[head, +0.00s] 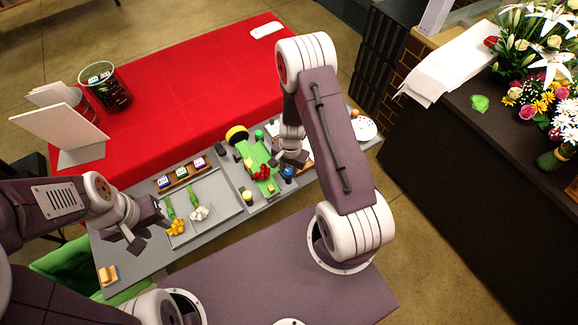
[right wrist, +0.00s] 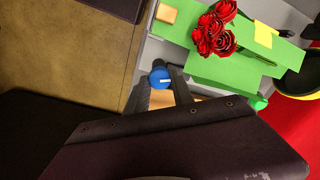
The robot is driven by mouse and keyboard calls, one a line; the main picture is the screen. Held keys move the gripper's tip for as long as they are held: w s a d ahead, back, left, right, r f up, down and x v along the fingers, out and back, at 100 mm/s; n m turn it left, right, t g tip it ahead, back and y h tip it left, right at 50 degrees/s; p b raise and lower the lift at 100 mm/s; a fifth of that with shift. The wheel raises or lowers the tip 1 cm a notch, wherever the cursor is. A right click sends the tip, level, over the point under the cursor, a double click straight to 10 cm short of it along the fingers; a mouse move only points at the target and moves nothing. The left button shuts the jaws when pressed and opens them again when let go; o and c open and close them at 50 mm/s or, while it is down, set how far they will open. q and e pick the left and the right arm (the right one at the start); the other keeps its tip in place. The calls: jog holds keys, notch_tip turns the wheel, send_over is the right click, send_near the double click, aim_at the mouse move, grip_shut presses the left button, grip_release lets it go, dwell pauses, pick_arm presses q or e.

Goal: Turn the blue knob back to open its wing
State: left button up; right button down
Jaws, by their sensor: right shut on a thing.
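The blue knob (head: 288,172) stands at the front of the grey bench, to the right of the red flowers (head: 261,173). My right gripper (head: 288,160) reaches down beside it. In the right wrist view, the blue knob (right wrist: 160,78) sits between the dark fingertips of my right gripper (right wrist: 163,80), which is shut on it. The green sheet and wing panels (right wrist: 238,62) lie beside it, with the red roses (right wrist: 215,28) on top. The wing's hinge is hard to make out. My left gripper (head: 150,229) is open and empty, over the bench's left part.
A tray (head: 219,217) with white and yellow flowers lies left of the green sheet. A green knob (head: 259,134) and a yellow-black roll (head: 236,134) stand behind. The red table (head: 190,80) lies beyond, with a glass container (head: 110,95). A wooden block (head: 108,274) sits at the bench's left end.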

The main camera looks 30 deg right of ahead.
aim_at(289, 172)
jog(key=shift+m+p, duration=0.65)
jog(key=shift+m, duration=1.55)
jog(key=c, duration=1.1)
grip_release()
jog(key=shift+s+a, duration=0.1)
notch_tip(289, 172, up, 9)
jog(key=p, duration=0.8)
jog(key=shift+s, duration=0.15)
